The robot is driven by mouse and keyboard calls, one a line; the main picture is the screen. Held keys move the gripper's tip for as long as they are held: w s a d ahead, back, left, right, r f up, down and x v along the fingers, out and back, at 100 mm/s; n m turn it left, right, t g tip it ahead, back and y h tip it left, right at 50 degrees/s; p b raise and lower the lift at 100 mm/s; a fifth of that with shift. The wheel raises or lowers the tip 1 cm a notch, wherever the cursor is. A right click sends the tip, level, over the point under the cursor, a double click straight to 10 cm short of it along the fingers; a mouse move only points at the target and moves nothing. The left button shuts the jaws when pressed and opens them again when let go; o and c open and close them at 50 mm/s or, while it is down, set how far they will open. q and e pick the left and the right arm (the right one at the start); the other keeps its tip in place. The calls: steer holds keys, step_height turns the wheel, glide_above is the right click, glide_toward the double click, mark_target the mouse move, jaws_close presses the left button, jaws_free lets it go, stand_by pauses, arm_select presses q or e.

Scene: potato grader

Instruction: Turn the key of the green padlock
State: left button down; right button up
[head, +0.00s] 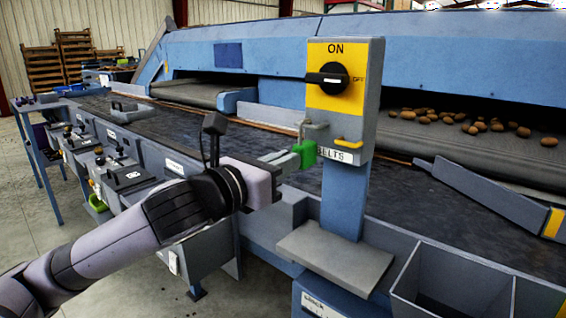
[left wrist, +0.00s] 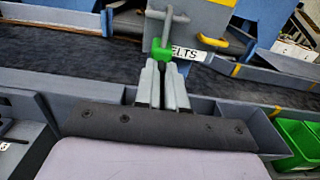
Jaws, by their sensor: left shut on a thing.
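The green padlock (head: 304,154) hangs at the left side of the switch box (head: 344,112), below a grey hasp. It also shows in the left wrist view (left wrist: 161,49), just beyond my fingertips. My left gripper (head: 287,160) reaches it from the left, with its fingers close together at the padlock's lower part. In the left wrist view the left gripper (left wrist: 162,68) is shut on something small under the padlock. The key itself is hidden between the fingers, and I cannot tell its angle. My right gripper is not in view.
A grey shelf (head: 335,256) juts out below. Potatoes (head: 480,124) lie on the conveyor at the right. An open grey bin (head: 455,262) stands at the lower right.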

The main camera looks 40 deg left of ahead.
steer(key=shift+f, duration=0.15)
arm_select(q)
steer(key=shift+a+f+n+p, duration=0.1)
steer(key=shift+n+p, duration=1.75)
steer(key=shift+n, duration=2.65)
steer(key=shift+a+n+p, duration=0.1)
steer(key=shift+n+p, duration=1.7)
steer(key=shift+n, duration=2.7)
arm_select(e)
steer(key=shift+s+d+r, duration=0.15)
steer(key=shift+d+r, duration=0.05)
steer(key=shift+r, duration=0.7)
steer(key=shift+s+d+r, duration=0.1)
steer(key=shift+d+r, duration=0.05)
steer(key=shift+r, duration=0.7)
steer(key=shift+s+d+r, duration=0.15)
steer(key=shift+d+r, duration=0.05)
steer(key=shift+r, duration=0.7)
